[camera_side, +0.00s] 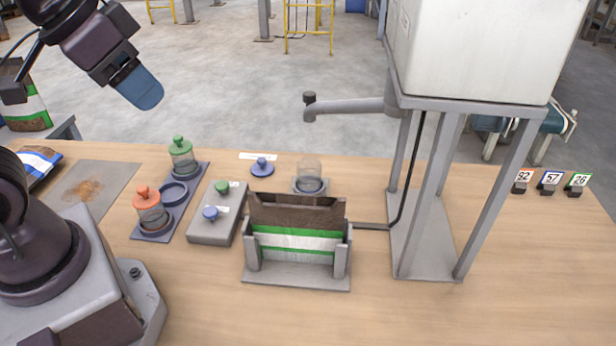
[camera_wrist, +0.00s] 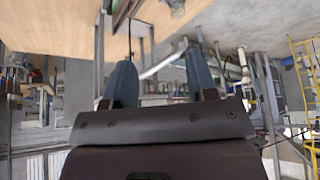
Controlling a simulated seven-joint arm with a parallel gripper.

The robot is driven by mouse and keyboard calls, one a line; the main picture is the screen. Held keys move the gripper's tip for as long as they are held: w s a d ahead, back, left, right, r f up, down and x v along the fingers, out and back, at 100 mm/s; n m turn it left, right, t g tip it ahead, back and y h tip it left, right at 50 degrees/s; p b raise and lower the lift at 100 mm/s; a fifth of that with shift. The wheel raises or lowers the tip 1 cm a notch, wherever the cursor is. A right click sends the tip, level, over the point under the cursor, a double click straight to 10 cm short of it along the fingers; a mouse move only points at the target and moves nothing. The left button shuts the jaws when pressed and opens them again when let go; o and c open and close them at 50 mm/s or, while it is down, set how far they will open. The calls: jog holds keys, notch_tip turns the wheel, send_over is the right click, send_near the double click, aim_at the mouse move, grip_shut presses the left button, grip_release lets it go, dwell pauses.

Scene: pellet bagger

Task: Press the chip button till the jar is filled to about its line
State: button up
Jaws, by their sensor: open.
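A clear lidless jar (camera_side: 310,170) stands on a small grey base on the table, below and near the spout (camera_side: 310,108). I see no clear fill in it, and its line is too small to make out. A grey button box (camera_side: 208,232) carries a green button (camera_side: 222,187) and a blue button (camera_side: 210,213), each beside a white label. The labels are unreadable, so I cannot tell which is the chip button. My gripper (camera_side: 143,92) is high at the upper left, well above the box and touching nothing. The wrist view shows its blue fingers (camera_wrist: 161,75) apart and empty.
A bag in a holder (camera_side: 297,284) stands in front of the jar. A hopper (camera_side: 480,50) on a frame stands right. A rack (camera_side: 191,190) holds green-lidded and orange-lidded jars. A blue lid (camera_side: 262,168) lies left of the clear jar. Number tags (camera_side: 549,181) sit far right.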

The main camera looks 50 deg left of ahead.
dwell(0.4)
jog(key=shift+a, duration=0.1)
grip_shut()
jog(key=w+a+f+m+g, duration=0.3)
jog(key=f+m, duration=0.4)
jog(key=m, duration=0.6)
jog(key=w+a+f+m+g, duration=0.3)
jog(key=w+f+m, duration=0.2)
jog(key=m, duration=0.9)
jog(key=shift+w+f, duration=0.2)
jog(key=shift+f, duration=1.55)
